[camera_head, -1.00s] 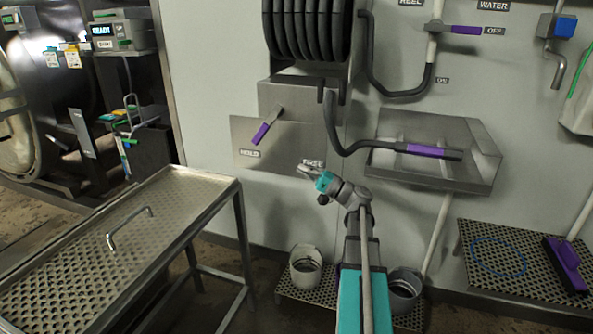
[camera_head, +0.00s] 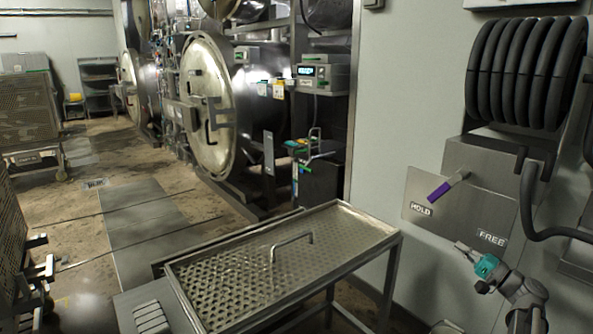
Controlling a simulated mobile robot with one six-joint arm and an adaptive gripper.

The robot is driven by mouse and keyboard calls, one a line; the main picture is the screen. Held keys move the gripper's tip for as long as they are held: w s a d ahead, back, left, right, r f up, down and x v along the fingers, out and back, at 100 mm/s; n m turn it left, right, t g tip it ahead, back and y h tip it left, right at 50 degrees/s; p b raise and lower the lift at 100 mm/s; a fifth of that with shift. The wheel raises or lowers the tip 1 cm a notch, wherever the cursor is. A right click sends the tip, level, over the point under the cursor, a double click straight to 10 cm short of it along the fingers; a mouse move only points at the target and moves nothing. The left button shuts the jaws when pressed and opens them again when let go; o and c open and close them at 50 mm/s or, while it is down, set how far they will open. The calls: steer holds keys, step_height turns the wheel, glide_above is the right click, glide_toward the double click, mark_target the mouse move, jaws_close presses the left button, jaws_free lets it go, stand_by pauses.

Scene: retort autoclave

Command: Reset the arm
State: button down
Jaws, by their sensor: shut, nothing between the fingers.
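My gripper (camera_head: 462,247) is at the lower right, at the end of my arm with its teal wrist section. It points up and left, in front of the wall below the hose reel's plate. The fingers look shut and hold nothing. The lower part of my arm is cut off by the bottom edge.
A perforated metal table (camera_head: 370,232) with a handle (camera_head: 291,241) stands left of my arm. The hose reel (camera_head: 525,72) and the HOLD/FREE plate (camera_head: 425,185) with a purple-gripped lever (camera_head: 440,191) are close by. A retort with a round door (camera_head: 208,105) stands behind; open floor (camera_head: 95,215) lies left.

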steer(key=a+f+n+g+h, duration=0.1)
steer(key=a+f+n+g, duration=0.1)
steer(key=a+f+g, duration=0.6)
steer(key=a+f+n+g+h, duration=0.1)
steer(key=a+f+n, duration=0.3)
steer(key=a, duration=0.8)
steer(key=s+a+f+n+g+h, duration=0.4)
steer(key=s+a+f+g+h, duration=0.3)
steer(key=s+a+f+h, duration=0.45)
step_height(320, 180, up, 30)
steer(key=s+d+p, duration=0.1)
steer(key=p, duration=2.9)
steer(key=shift+d+r, duration=0.25)
steer(key=shift+d, duration=0.1)
steer(key=shift+s, duration=0.1)
